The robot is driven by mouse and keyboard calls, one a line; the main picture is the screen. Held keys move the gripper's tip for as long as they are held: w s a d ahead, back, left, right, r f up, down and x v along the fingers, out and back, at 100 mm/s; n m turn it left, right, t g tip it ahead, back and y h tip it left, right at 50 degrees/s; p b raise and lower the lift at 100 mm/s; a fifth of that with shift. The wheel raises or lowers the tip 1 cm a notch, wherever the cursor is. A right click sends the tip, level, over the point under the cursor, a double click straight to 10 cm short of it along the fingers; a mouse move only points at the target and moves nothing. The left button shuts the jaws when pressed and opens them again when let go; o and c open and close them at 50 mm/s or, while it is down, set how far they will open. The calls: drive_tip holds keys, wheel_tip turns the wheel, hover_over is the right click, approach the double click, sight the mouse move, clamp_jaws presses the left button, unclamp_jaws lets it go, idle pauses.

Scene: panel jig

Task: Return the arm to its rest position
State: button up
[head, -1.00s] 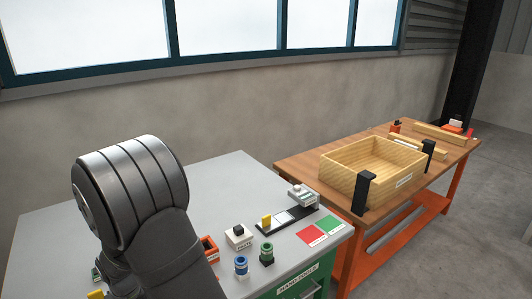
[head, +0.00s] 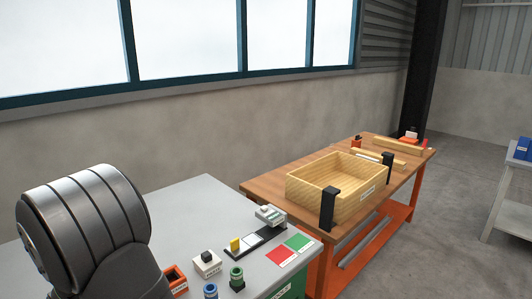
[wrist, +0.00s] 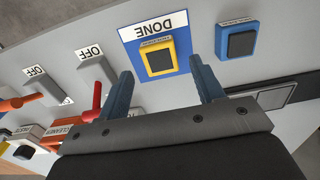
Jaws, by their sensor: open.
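My gripper (wrist: 162,85) shows in the wrist view with its two blue-grey fingers spread apart and nothing between them. Past the fingertips is a blue plate marked DONE (wrist: 129,33) with a yellow-framed dark square (wrist: 159,57) on it. I cannot tell the exact gap between the fingers and the panel. In the head view my thick dark arm fills the lower left, and the gripper is out of that picture.
The wrist view shows a blue-framed button (wrist: 240,41), OFF plates (wrist: 90,52), a red lever (wrist: 97,98) and orange handles. The head view shows a grey bench (head: 185,215) with small parts, and a wooden box (head: 320,192) on a wooden bench.

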wheel_tip(320, 180, down, 3)
drive_tip(key=shift+f, duration=0.15)
wheel_tip(320, 180, up, 12)
wheel_tip(320, 180, down, 13)
drive_tip(key=shift+r, duration=0.1)
wheel_tip(320, 180, up, 5)
drive_tip(key=shift+r, duration=0.1)
drive_tip(key=w+d+r, duration=0.5)
drive_tip(key=d+r, duration=0.2)
drive_tip(key=d, duration=0.4)
drive_tip(key=a, duration=2.4)
drive_tip(key=s+a+f, duration=0.1)
drive_tip(key=s+a, duration=0.1)
drive_tip(key=s+a+f, duration=0.3)
drive_tip(key=s+a, duration=0.1)
drive_tip(key=a, duration=0.1)
drive_tip(key=shift+s+f, duration=0.2)
drive_tip(key=shift+f, duration=0.05)
